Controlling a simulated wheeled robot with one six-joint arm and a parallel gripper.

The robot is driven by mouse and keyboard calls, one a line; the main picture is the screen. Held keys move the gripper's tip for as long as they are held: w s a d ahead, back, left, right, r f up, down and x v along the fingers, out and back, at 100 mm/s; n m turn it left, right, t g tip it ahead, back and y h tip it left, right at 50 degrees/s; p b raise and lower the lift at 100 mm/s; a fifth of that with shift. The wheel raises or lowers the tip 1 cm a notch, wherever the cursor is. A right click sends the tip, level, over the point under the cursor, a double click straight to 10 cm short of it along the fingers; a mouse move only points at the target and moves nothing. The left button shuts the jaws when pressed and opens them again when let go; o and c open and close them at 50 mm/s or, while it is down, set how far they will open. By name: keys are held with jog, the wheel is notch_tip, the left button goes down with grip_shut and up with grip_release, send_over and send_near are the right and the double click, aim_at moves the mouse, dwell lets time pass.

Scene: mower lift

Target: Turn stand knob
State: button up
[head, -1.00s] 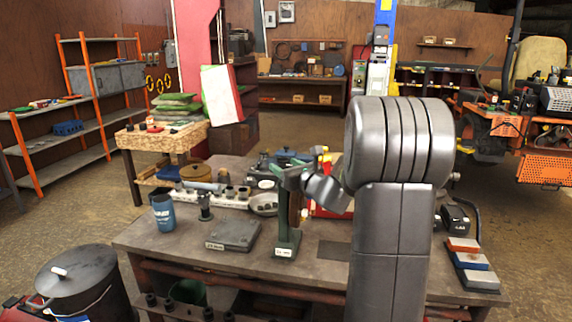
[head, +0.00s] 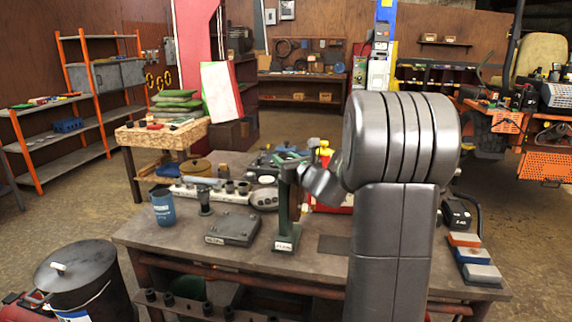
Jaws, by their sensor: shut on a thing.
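A green stand (head: 287,220) with a labelled foot stands upright on the workbench (head: 180,250), left of my arm. My gripper (head: 299,168) is at the stand's upper end, at the end of my tilted grey wrist. It is shut on the stand knob, by its place at the top of the stand. The knob itself and the fingertips are too small and covered to make out clearly.
A blue mug (head: 163,206), a flat grey block (head: 232,229) and a pale strip of parts (head: 212,192) lie left of the stand. Sharpening stones (head: 475,258) lie at the right edge. My arm hides the bench's middle right.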

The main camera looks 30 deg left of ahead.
jog(key=shift+s+f+m+t+h+b, duration=0.15)
jog(key=shift+m+t+h+b, duration=0.45)
jog(key=shift+b, duration=0.9)
jog(key=shift+w+f+m+t+h+b, duration=0.15)
jog(key=shift+m+t+h+b, duration=0.45)
jog(key=shift+b, duration=0.85)
jog(key=t+h+b, duration=0.1)
jog(key=b, duration=0.1)
jog(key=shift+m+b, duration=0.4)
jog(key=m+t+h+b, duration=0.1)
jog(key=h+b, duration=0.1)
jog(key=b, duration=0.3)
jog(key=shift+r+m+t, duration=0.15)
jog(key=shift+m+t, duration=0.15)
jog(key=shift+t, duration=0.1)
